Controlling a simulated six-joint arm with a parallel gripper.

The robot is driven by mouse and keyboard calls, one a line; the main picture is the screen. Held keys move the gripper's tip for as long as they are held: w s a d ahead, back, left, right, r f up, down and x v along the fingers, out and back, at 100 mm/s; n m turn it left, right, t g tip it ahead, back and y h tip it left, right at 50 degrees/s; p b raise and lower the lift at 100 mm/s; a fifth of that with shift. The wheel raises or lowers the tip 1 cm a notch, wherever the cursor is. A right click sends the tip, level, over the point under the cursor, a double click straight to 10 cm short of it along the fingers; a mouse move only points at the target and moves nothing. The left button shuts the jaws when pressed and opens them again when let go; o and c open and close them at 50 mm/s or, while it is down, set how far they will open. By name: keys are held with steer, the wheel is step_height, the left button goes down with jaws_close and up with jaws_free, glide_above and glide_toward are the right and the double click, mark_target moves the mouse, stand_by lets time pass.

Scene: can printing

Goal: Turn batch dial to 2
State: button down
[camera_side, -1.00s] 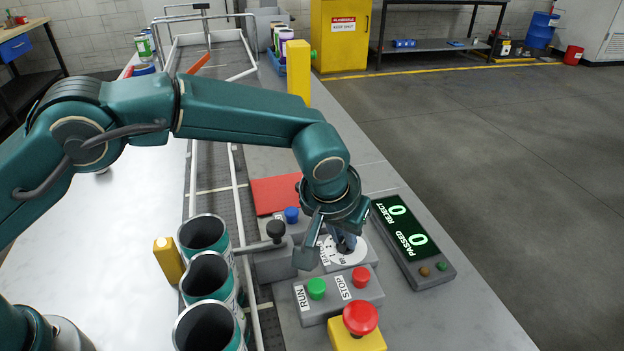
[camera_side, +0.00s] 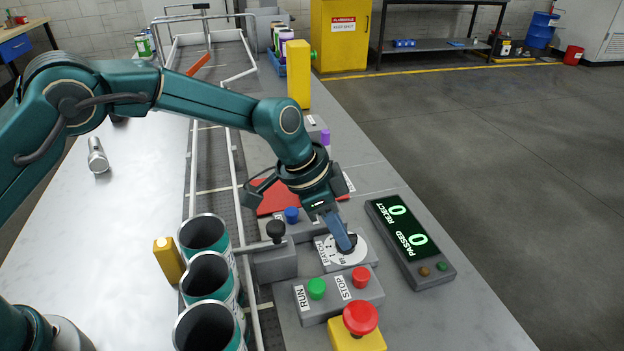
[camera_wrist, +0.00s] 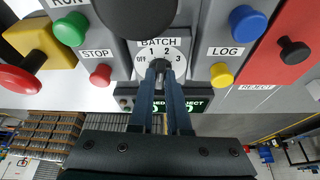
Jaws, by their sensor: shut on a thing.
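The batch dial (camera_side: 358,248) is a white disc on a grey box, labelled BATCH, with a dark knob at its centre. In the wrist view the dial plate (camera_wrist: 179,57) reads OFF, 1, 2 and 3 around the knob (camera_wrist: 157,66). My gripper (camera_side: 345,240) reaches down to the dial from the upper left, and its two blue-grey fingers (camera_wrist: 159,75) are closed on the dark knob. The fingers hide part of the knob, so I cannot tell exactly which number it points to.
RUN and STOP buttons (camera_side: 360,277) and a red emergency button (camera_side: 360,317) sit in front of the dial. A counter display (camera_side: 408,238) showing zeros lies to its right. A black-knobbed lever (camera_side: 276,231) and a blue button (camera_side: 291,214) stand to the left, near open cans (camera_side: 204,233).

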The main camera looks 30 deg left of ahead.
steer(key=shift+w+m+g+h, duration=0.15)
steer(key=shift+m+g+h, duration=0.2)
steer(key=shift+m, duration=0.75)
steer(key=c, duration=0.9)
jaws_free()
steer(key=shift+v, duration=2.6)
